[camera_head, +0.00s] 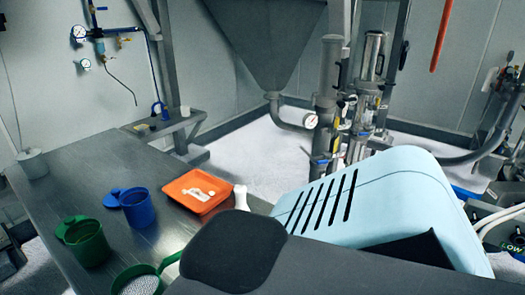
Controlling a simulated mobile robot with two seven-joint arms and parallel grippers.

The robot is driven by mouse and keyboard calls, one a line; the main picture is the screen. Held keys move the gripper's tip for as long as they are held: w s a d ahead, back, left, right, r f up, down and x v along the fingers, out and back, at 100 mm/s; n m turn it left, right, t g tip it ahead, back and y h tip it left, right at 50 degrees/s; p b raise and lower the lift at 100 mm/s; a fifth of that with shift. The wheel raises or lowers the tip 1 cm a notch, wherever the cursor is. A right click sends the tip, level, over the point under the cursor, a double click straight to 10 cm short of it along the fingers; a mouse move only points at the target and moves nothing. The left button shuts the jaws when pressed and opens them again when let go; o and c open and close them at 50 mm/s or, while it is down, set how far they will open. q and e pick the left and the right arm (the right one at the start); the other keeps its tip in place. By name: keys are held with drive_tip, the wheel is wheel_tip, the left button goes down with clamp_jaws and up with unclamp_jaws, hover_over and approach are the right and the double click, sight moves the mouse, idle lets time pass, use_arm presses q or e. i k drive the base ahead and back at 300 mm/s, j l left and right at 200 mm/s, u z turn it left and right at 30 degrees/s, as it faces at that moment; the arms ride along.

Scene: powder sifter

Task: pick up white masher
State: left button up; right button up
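A small white upright object (241,197) stands on the grey metal table at the right edge of the orange tray (185,201). It may be the white masher, but its lower part is hidden behind a dark rounded part, so I cannot tell for sure. A flat, pale item (198,194) lies inside the orange tray; its shape is too small to make out. Neither of my grippers shows in this view.
On the metal table (75,172) stand a blue cup (138,212), a green cup (87,246), a green-rimmed cup (140,284) with white grains, and a grey pot (32,164). Metal pipes (325,125) stand behind. Large dark and light-blue parts cover the lower right.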

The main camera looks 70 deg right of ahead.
sight(240, 190)
drive_tip(key=z, duration=2.6)
